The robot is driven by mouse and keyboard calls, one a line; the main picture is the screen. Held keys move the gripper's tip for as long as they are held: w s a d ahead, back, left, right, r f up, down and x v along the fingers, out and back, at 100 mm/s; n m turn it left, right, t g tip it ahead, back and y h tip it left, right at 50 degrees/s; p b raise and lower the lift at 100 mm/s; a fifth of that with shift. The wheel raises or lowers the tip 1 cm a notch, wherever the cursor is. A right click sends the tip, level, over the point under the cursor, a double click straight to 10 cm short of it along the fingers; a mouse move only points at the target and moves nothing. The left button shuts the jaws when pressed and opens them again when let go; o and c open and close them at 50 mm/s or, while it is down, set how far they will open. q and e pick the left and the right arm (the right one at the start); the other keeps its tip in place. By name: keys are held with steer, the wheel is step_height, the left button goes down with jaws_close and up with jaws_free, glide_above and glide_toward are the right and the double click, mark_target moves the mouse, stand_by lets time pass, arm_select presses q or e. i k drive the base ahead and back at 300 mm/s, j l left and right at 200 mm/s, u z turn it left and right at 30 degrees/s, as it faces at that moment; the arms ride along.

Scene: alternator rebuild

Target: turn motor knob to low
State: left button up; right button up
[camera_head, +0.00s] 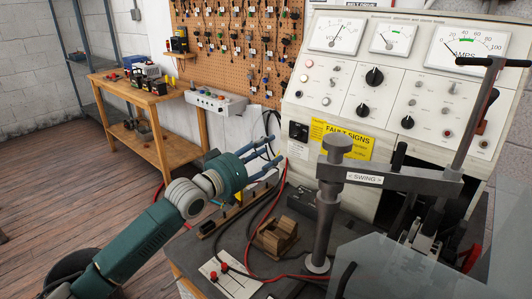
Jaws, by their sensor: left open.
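The test bench panel (340,82) stands at the right, with meters and several black knobs. A large black knob (374,76) sits at its upper middle, with a smaller one (363,109) below it and another (407,122) to the right. The labels are too small to read, so I cannot tell which is the motor knob. A black dial (298,131) sits at the panel's lower left, beside the yellow fault signs label. My left gripper (276,157) is open and empty, in front of the panel's lower left, apart from the knobs. My right gripper is not in view.
A grey post with an arm marked SWING (365,179) stands before the panel. A wooden block (276,236), red and black leads and a white card (230,279) lie on the dark bench top. A grey box with buttons (215,101) and a wooden table (150,97) are behind, left.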

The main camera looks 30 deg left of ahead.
mark_target(362, 111)
steer(key=k+j, duration=0.2)
steer(key=j, duration=0.2)
steer(key=k+j, duration=0.2)
steer(key=j, duration=0.2)
steer(key=k+j, duration=0.2)
steer(key=j, duration=0.2)
